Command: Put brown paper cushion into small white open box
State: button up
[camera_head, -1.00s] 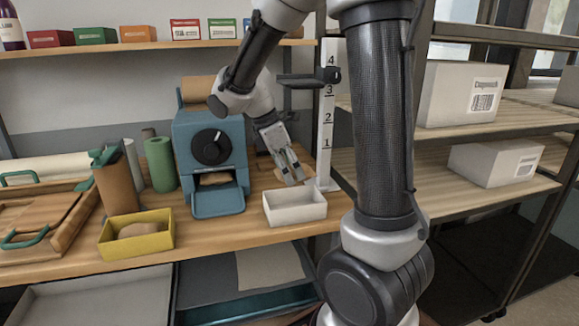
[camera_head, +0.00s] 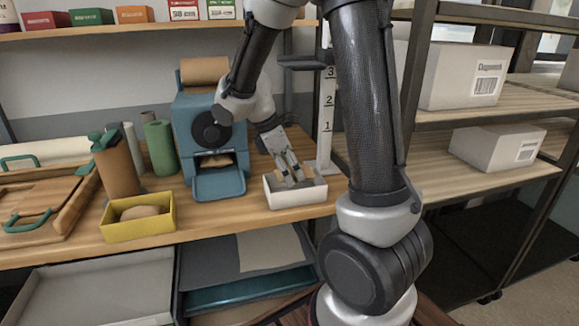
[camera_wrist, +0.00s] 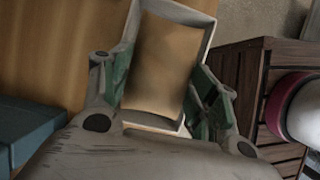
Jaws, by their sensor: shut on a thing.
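The small white open box (camera_head: 296,196) stands on the wooden bench near its front edge; its pale rim also shows in the wrist view (camera_wrist: 208,40). My gripper (camera_head: 293,177) points down into the box opening. In the wrist view my gripper (camera_wrist: 163,82) has its green-padded fingers on either side of the brown paper cushion (camera_wrist: 160,55) and is shut on it. The cushion appears within the box's rim, still held. Whether it touches the box floor cannot be told. In the head view the fingers and box wall hide most of it.
The blue machine (camera_head: 208,140) stands left of the box, with brown paper in its opening. A yellow box (camera_head: 138,229) holding a brown item sits farther left. A white measuring post (camera_head: 326,120) rises close behind the box. Shelves with white cartons (camera_head: 498,147) stand right.

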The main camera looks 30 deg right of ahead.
jog(key=o, duration=0.8)
notch_tip(320, 180, up, 13)
jog(key=shift+r, duration=0.1)
dwell(1.0)
dwell(0.4)
